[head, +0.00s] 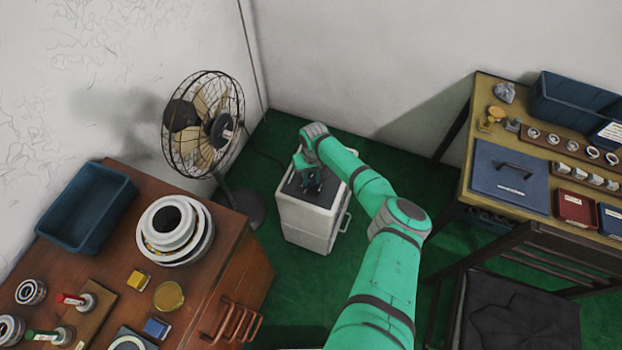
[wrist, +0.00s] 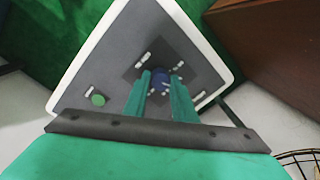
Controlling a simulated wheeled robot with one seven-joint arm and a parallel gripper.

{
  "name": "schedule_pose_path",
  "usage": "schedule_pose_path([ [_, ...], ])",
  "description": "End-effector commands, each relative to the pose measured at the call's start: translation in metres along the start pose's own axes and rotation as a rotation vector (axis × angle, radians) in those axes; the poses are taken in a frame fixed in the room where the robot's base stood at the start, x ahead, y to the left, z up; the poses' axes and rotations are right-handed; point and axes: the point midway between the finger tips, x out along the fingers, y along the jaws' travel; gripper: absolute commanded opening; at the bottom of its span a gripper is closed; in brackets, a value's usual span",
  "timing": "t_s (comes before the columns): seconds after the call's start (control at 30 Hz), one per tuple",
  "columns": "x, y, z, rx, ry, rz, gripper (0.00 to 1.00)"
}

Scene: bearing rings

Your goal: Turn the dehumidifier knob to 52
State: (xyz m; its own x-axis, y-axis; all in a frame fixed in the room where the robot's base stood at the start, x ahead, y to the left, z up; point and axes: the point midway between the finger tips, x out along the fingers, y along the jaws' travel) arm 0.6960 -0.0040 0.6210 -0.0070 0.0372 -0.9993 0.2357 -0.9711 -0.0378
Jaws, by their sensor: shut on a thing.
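The dehumidifier (head: 303,218) is a white box with a dark grey top, standing on the green floor between the two tables. Its top panel (wrist: 125,55) fills much of the wrist view. The blue knob (wrist: 161,78) sits on a darker square with white marks around it. My gripper (wrist: 160,83) points down at the panel, its two green fingers shut on the knob, one on each side. In the head view my gripper (head: 312,180) is over the dehumidifier's top and hides the knob. The numbers on the dial are too small to read.
A green round button (wrist: 98,100) is on the same panel. A standing fan (head: 203,125) is left of the dehumidifier. A brown table (head: 250,285) with bearing rings is at the left, and a workbench (head: 463,185) is at the right.

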Motion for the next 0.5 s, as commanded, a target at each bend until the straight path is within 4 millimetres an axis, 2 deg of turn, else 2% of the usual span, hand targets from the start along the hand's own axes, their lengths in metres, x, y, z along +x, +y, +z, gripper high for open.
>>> schedule_pose_path([
  [0.33,0.0001,-0.0012,0.0012,0.001,-0.005,-0.001,0.02],
  [0.37,0.0001,-0.0013,0.0013,0.001,-0.005,-0.001,0.29],
  [0.4,0.0001,-0.0013,0.0012,0.001,-0.005,-0.001,0.39],
  [0.43,0.0001,-0.0012,0.0012,0.001,-0.005,-0.001,0.43],
  [0.5,0.0002,-0.0012,0.0010,0.000,-0.004,-0.001,0.43],
])
